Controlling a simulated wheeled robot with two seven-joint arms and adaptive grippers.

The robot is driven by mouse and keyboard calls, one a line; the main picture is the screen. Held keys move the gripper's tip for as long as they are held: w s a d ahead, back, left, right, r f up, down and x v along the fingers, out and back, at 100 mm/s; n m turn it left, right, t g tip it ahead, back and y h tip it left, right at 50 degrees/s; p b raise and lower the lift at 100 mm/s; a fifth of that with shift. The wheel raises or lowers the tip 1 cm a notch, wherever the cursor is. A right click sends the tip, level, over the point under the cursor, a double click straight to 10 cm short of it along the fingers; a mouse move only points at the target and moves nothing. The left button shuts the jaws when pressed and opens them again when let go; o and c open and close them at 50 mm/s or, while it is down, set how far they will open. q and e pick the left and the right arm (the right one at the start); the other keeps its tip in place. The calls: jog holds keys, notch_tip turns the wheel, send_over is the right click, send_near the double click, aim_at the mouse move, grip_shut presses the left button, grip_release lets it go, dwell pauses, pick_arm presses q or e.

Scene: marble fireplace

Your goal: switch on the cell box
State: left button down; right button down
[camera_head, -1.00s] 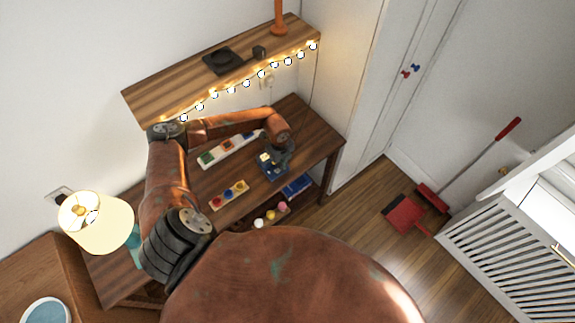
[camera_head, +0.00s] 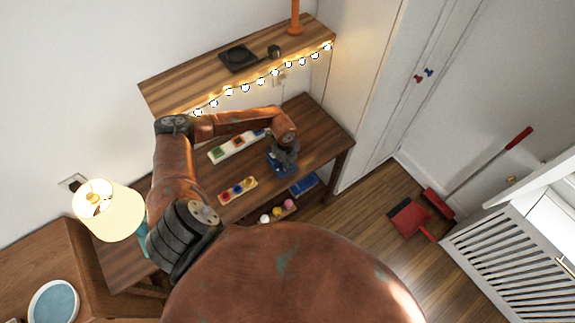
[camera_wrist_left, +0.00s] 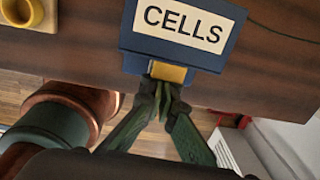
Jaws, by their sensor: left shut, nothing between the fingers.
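The cell box (camera_wrist_left: 185,28) is blue with a white label reading CELLS and fills the top middle of the left wrist view. A yellow-orange part (camera_wrist_left: 168,72), which looks like its switch, sticks out at its near edge. My left gripper (camera_wrist_left: 163,90) is shut and empty, its fingertips right at this yellow part. I cannot tell whether they touch it. In the head view my left gripper (camera_head: 284,157) is over the box (camera_head: 283,171), hiding most of it. My right gripper is not in view.
On the brown table (camera_head: 312,118) are a white strip with coloured blocks (camera_head: 236,147) and a wooden strip with coloured knobs (camera_head: 238,190). A lamp (camera_head: 109,209) stands at left. A shelf with string lights (camera_head: 187,80) runs above the back. A red dustpan (camera_head: 411,219) lies on the floor.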

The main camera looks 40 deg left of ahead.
pick_arm(q)
jog(key=r+p, duration=0.2)
jog(key=r, duration=0.1)
jog(key=r+p, duration=0.1)
jog(key=shift+w+r, duration=0.3)
notch_tip(320, 180, up, 9)
jog(key=w+b, duration=0.1)
jog(key=b, duration=0.1)
jog(key=shift+d, duration=0.25)
